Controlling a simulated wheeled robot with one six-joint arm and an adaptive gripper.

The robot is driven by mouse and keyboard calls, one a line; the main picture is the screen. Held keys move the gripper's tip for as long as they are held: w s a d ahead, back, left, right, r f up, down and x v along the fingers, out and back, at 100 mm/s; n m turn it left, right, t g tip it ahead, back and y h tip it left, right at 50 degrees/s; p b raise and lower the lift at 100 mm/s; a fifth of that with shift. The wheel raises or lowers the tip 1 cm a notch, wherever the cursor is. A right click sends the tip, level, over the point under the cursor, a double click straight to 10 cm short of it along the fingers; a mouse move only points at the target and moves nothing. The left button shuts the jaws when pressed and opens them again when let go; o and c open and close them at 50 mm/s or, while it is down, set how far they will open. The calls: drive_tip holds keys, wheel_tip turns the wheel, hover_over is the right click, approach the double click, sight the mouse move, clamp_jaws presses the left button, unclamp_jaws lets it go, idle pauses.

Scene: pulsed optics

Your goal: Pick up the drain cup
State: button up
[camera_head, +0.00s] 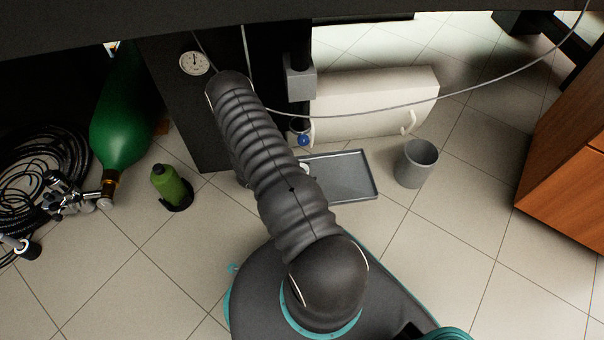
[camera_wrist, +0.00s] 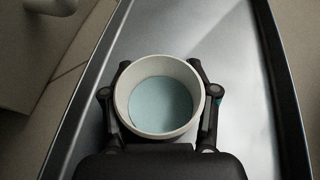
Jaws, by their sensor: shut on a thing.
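The drain cup (camera_wrist: 160,62) is a round white cup, seen from above in the wrist view, with a pale blue inside bottom or content. My gripper (camera_wrist: 159,97) is shut on it, with one dark finger on each side of its wall. The cup is over the grey metal tray (camera_wrist: 237,60); I cannot tell whether it touches the tray. In the head view my arm covers the gripper and most of the cup, and the tray (camera_head: 350,178) shows to the right of the arm.
A grey bin (camera_head: 416,164) stands right of the tray. A white tank-like body (camera_head: 375,100) is behind it, with a thin hose across. A green bottle (camera_head: 170,186), a green cylinder (camera_head: 122,125) and coiled black hoses (camera_head: 35,165) are at left. A wooden cabinet (camera_head: 565,160) is at right.

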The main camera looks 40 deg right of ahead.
drive_tip(key=shift+r, duration=0.5)
drive_tip(key=r, duration=0.2)
drive_tip(key=r+p, duration=0.1)
drive_tip(key=r, duration=0.1)
drive_tip(key=shift+s+d, duration=0.2)
drive_tip(key=shift+s, duration=0.2)
drive_tip(key=s+d+r+p, duration=0.1)
drive_tip(key=s+d+r, duration=0.3)
drive_tip(key=s, duration=0.5)
wheel_tip(320, 180, up, 2)
drive_tip(key=shift+s+d+p, duration=0.35)
